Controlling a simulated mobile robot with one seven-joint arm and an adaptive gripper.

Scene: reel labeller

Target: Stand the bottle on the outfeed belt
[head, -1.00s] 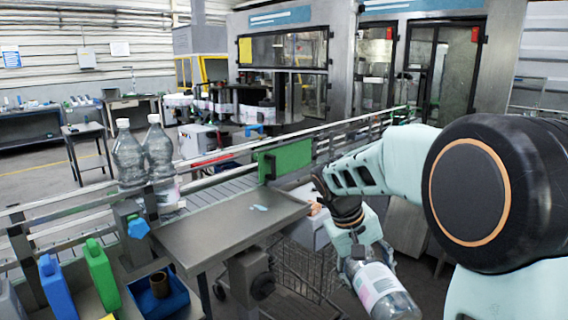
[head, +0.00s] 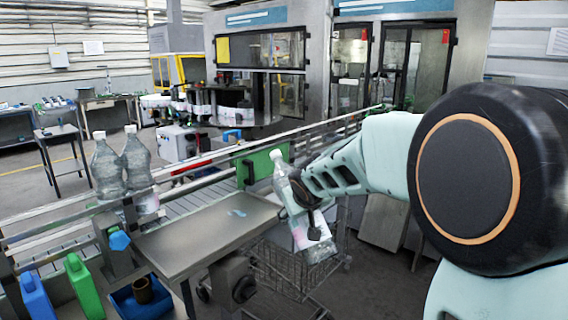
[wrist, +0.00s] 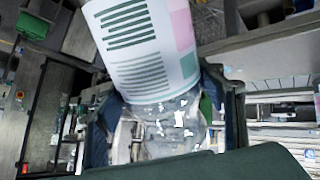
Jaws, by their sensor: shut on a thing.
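The clear bottle (head: 305,218) with a white cap and a white and pink label is in my gripper (head: 308,205). My gripper is shut on it and holds it in the air to the right of the steel side table. The bottle leans, cap up and to the left. In the wrist view its label (wrist: 148,50) and clear body fill the upper middle, and the cap is not clear there. The outfeed belt (head: 190,203) runs behind the steel table, with rails along it. Two clear bottles (head: 108,170) (head: 138,160) with white caps stand at its left end.
A green plate (head: 262,163) stands at the belt's rail. A wire cart (head: 285,270) is below the bottle. Green (head: 83,285) and blue (head: 37,298) jugs and a blue bin (head: 142,300) are at lower left.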

